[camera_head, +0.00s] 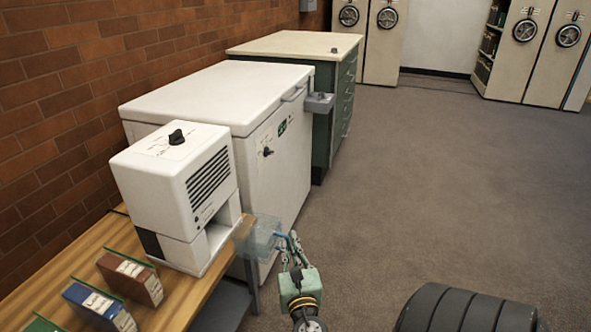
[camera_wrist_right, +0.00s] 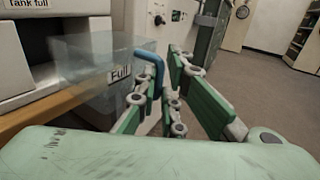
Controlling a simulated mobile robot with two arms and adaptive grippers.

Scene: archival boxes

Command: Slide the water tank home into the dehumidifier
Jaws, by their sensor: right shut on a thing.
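The white dehumidifier (camera_head: 170,195) stands on the wooden bench, with dark vent slots on its side and an open bay low in its front. The clear water tank (camera_head: 262,236) is outside the bay, in front of it at the bench edge. In the right wrist view the tank (camera_wrist_right: 105,75) shows a "Full" label and a blue handle (camera_wrist_right: 152,62). My right gripper (camera_head: 291,250) is shut on the tank's blue handle; its green fingers also show in the right wrist view (camera_wrist_right: 170,85). The tank's underside is hard to make out. My left gripper is not in view.
A white chest freezer (camera_head: 225,95) and a green cabinet (camera_head: 340,100) stand behind.

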